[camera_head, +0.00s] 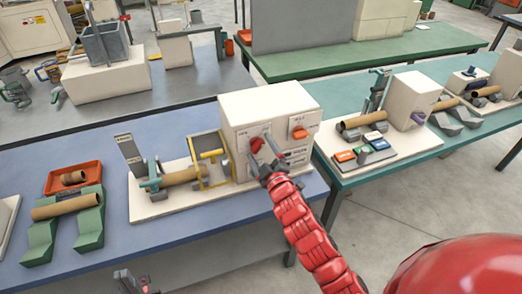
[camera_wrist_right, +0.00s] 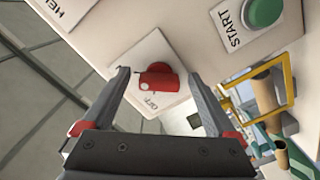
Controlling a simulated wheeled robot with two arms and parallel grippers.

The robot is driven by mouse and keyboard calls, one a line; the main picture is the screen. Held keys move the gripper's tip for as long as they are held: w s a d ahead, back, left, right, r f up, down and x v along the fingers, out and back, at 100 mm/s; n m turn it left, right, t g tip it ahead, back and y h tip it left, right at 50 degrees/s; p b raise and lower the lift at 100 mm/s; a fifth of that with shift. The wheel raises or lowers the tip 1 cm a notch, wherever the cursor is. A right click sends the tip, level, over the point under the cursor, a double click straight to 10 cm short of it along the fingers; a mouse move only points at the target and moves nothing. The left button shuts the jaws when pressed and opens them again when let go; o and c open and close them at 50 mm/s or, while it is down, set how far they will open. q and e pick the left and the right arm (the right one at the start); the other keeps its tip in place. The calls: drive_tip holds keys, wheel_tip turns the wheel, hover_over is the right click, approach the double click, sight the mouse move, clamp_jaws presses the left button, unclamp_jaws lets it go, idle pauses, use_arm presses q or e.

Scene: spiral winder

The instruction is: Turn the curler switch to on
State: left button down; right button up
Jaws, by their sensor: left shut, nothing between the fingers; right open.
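The curler switch is a red rotary knob (camera_wrist_right: 160,82) on a white plate marked OFF, on the front of a white box-shaped machine (camera_head: 250,107). The red knob also shows in the head view (camera_head: 257,144). My right gripper (camera_head: 261,152) is open in front of the knob. In the right wrist view the right gripper's fingers (camera_wrist_right: 159,76) stand on either side of the knob in the picture, with nothing gripped. I cannot tell whether they touch it. My left gripper (camera_head: 133,281) is shut and empty at the bottom edge of the head view, well away from the machine.
A green START button (camera_wrist_right: 264,11) is beside the knob. An orange control (camera_head: 299,132) is on the same face. A yellow frame (camera_head: 210,158) and a brown tube (camera_head: 180,177) stand left of the box. A green stand (camera_head: 90,226) and orange tray (camera_head: 74,180) are further left.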

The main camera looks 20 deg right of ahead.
drive_tip(key=s+p, duration=0.4)
drive_tip(key=s, duration=1.3)
drive_tip(key=shift+s+d, duration=0.2)
drive_tip(key=shift+d, duration=0.05)
